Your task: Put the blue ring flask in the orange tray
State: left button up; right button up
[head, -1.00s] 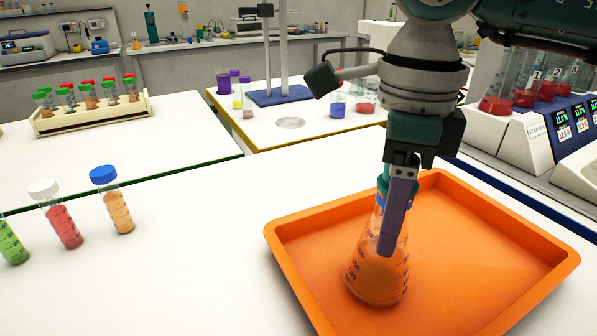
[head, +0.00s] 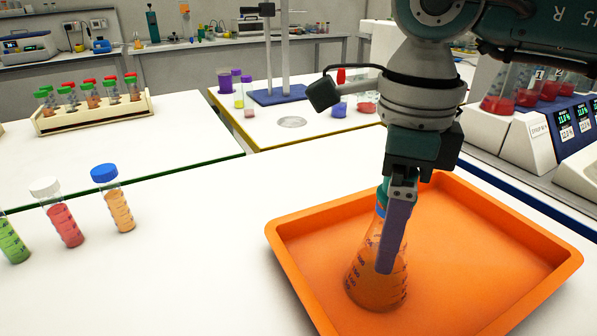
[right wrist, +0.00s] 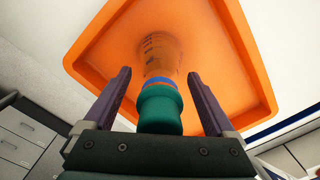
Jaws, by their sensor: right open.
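The blue ring flask (head: 371,276) is a clear conical flask with a blue ring and a green stopper. It stands upright in the left part of the orange tray (head: 500,222). My right gripper (head: 388,268) is above and around the flask's neck in the head view, and its near finger hides part of the flask. In the right wrist view the flask (right wrist: 158,58) shows between the two fingers of the gripper (right wrist: 160,85), with a gap on each side. The right gripper is open. My left gripper is not in view.
Capped tubes, one with a blue cap (head: 119,211), stand on the white table to the left. A rack (head: 95,120) of several tubes is at the back left. Analyser machines (head: 560,135) are at the right. The table between tubes and tray is clear.

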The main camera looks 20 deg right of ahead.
notch_tip(320, 180, up, 12)
jog(key=shift+r+b, duration=0.15)
jog(key=shift+b, duration=0.2)
